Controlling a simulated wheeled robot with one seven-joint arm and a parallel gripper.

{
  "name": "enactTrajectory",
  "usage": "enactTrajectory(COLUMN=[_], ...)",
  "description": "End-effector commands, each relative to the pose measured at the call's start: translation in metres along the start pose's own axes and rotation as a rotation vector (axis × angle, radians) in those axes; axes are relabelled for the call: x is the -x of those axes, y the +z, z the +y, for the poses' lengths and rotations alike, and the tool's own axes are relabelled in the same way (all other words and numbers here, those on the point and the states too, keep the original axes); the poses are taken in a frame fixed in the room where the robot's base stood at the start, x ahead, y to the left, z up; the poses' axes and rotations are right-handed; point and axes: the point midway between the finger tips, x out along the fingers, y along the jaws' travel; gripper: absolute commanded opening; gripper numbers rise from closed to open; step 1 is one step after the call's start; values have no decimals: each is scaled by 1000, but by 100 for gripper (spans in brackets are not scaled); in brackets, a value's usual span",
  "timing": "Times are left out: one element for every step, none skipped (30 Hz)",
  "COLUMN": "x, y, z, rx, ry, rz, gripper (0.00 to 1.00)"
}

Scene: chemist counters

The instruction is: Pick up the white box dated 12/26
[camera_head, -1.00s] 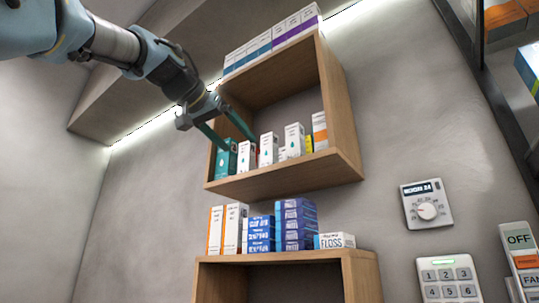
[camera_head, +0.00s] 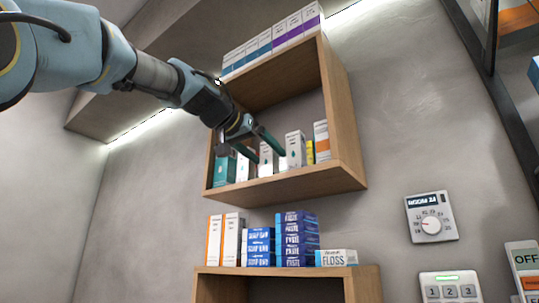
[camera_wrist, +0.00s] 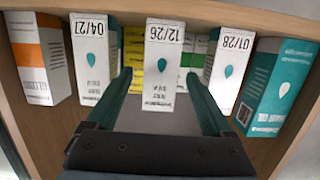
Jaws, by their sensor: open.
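The white box dated 12/26 (camera_wrist: 163,60) stands in the middle of the wrist view, its print upside down there, with a teal drop on its face. In the head view it appears as the middle white box (camera_head: 267,166) on the wooden shelf, partly covered by my gripper. My gripper (camera_head: 270,155) is open in front of the shelf opening. In the wrist view its two teal fingers (camera_wrist: 159,78) lie on either side of the box, with a visible gap on each side. I cannot tell how deep the fingertips reach beside it.
White boxes dated 04/27 (camera_wrist: 92,58) and 01/28 (camera_wrist: 230,68) flank it closely. An orange-white box (camera_wrist: 38,55) and a teal box (camera_wrist: 278,85) stand further out. Yellow and green boxes (camera_wrist: 165,75) are behind. The wooden shelf (camera_head: 285,183) has side walls and a top.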

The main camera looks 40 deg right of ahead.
Motion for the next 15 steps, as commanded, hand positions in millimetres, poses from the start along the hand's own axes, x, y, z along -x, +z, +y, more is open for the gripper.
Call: enactTrajectory(x=[-4,-5,-6,-6,-6,-6,-6,-6,-6,-6,-6,-6,-6,-6,-6], y=[-1,-1,0,0,0,0,0,1,1,1,1,1,1,1,0], z=[0,0,0,0,0,0,0,0,0,0,0,0,0,0,0], rx=[1,1,1,0,0,0,0,0,0,0,0,0,0,0,0], ry=[0,0,-1,-1,-1,-1,-1,-1,-1,-1,-1,-1,-1,-1,-1], rz=[-2,-1,0,1,1,1,1,1,1,1,1,1,1,0,0], gripper=[85,85,85,85,85,85,85,85,84,81,78,73,70,66,62])
